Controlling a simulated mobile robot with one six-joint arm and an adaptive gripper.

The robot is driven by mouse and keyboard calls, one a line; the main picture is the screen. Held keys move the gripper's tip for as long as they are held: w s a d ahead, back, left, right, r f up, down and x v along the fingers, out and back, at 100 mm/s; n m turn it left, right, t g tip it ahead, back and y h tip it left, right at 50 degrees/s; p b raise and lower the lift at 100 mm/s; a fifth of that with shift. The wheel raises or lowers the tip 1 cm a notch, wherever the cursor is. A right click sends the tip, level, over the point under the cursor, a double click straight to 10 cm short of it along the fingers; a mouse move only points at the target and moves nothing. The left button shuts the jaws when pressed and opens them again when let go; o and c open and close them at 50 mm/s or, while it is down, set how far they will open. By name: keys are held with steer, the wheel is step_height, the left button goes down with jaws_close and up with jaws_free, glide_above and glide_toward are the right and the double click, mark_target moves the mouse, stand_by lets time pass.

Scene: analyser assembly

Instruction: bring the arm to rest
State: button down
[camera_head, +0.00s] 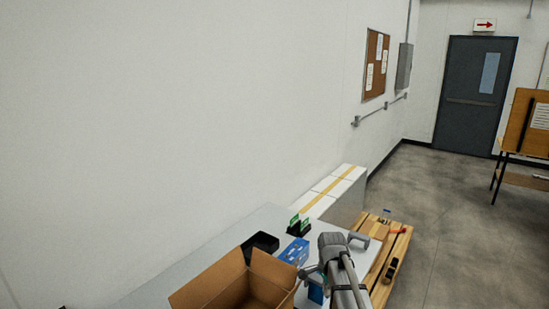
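My arm reaches in from the bottom edge, right of centre, over the grey table (228,240). What looks like my gripper (313,272) is a small grey shape at the left side of the arm. It is too small and too much overlapped by the arm to show whether its fingers are open or shut. A blue item (316,293) shows just below it; I cannot tell whether they touch.
An open cardboard box (222,283) stands left of my arm. Behind it are a black bin (262,242), a blue box (294,252) and green-topped items (299,226). A wooden pallet (383,272) and white cartons (338,192) lie beyond. Floor (450,230) at right is clear.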

steer(key=s+n, duration=1.4)
steer(key=s, duration=0.2)
